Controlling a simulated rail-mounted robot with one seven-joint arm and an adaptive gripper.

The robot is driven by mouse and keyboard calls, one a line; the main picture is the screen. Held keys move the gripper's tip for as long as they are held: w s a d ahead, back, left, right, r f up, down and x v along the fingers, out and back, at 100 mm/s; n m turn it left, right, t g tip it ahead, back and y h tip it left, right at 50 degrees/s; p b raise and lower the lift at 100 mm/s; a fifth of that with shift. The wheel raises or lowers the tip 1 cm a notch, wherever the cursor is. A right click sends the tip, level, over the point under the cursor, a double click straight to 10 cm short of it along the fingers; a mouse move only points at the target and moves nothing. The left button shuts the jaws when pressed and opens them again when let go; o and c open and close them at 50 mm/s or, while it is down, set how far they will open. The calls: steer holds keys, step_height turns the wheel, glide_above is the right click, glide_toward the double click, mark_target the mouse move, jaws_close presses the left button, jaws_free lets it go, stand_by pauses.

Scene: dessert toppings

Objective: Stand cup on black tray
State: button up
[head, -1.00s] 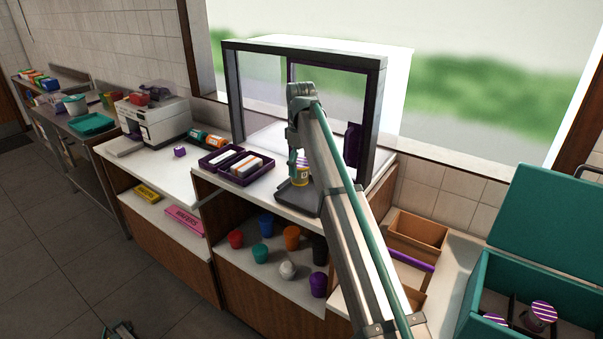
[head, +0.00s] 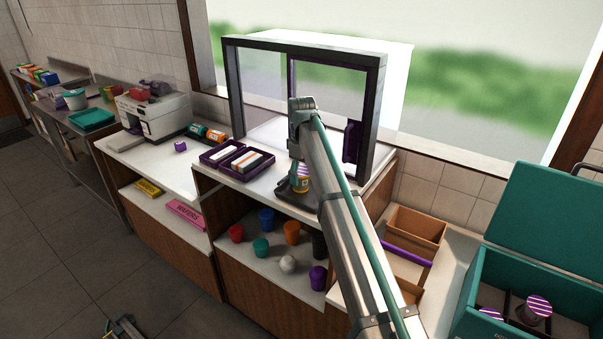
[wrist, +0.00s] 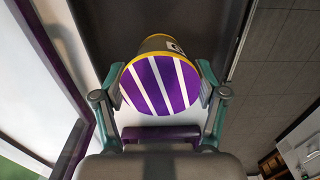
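In the head view, the cup is at the black tray (head: 284,194) on the counter by the window, largely behind my arm. The dark tray surface (wrist: 135,18) shows behind the cup in the wrist view. I cannot tell whether the cup's base touches it.
Purple bins (head: 245,162) with packets stand left of the tray. A dark window frame (head: 375,110) rises behind and right of it. Several coloured cups (head: 292,232) sit on the shelf below. An open teal cooler (head: 530,270) at right holds more striped-lid cups.

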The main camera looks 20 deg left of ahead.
mark_target(302, 171)
steer(key=o, duration=0.4)
steer(key=shift+o, duration=0.2)
steer(key=shift+r, duration=0.1)
step_height(302, 171, up, 12)
steer(key=b, duration=0.3)
stand_by(0.4)
